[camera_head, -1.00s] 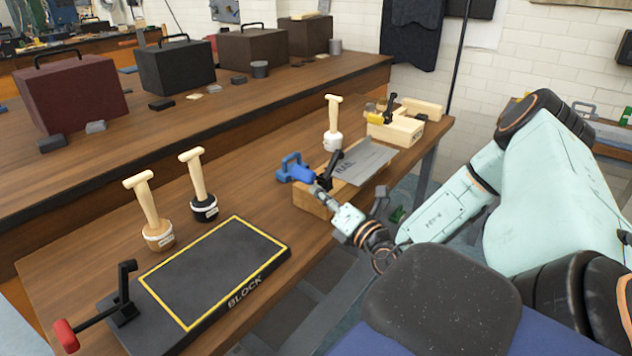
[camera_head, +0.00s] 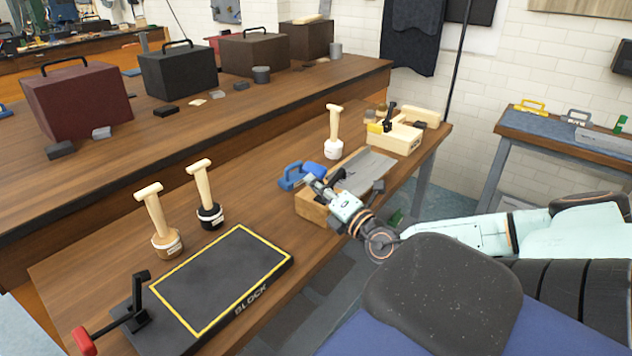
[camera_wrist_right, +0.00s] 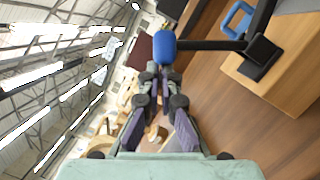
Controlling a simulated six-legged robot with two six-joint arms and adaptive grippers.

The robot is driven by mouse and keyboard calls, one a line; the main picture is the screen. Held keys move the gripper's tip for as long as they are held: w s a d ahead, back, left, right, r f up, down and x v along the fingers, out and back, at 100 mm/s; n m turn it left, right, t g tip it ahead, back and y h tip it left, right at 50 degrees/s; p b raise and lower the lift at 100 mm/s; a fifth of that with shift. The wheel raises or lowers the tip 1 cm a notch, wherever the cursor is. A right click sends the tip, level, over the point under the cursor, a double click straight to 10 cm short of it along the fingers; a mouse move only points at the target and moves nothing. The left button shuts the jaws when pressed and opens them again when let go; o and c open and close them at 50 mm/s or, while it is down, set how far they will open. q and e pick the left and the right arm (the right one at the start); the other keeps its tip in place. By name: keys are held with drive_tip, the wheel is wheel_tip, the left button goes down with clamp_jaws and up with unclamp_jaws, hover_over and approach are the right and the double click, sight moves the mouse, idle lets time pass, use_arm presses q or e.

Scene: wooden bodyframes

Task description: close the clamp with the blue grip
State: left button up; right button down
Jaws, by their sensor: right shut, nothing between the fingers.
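The clamp's blue grip (camera_head: 317,169) shows just beyond my right gripper's fingertips. In the right wrist view the grip (camera_wrist_right: 164,47) sits on a black rod (camera_wrist_right: 210,45) running right to a black bracket (camera_wrist_right: 263,52) on a wooden block (camera_wrist_right: 275,85). My right gripper (camera_head: 309,181) is shut and empty, its fingertips (camera_wrist_right: 163,69) close under the grip; I cannot tell whether they touch. A grey metal sheet (camera_head: 368,168) lies on the wooden block (camera_head: 312,207). My gripper hides part of the clamp. My left gripper is not in view.
A blue handle piece (camera_head: 290,177) lies beside the block. A black board (camera_head: 222,280) with a red-gripped clamp (camera_head: 84,341) is at the front left. Wooden-handled stamps (camera_head: 160,222) stand behind it. A wooden fixture (camera_head: 395,137) is at the bench's far end.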

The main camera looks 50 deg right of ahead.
sight(323, 174)
drive_tip(key=shift+w+d+r+m+g+p, duration=0.15)
drive_tip(key=shift+d+r+m+g+p, duration=0.15)
drive_tip(key=shift+d+r+m+p, duration=0.45)
drive_tip(key=shift+d+m+h+p, duration=0.1)
drive_tip(key=shift+m+h+p, duration=0.2)
drive_tip(key=shift+p, duration=0.15)
drive_tip(key=shift+d+r, duration=0.1)
drive_tip(key=shift+d, duration=0.4)
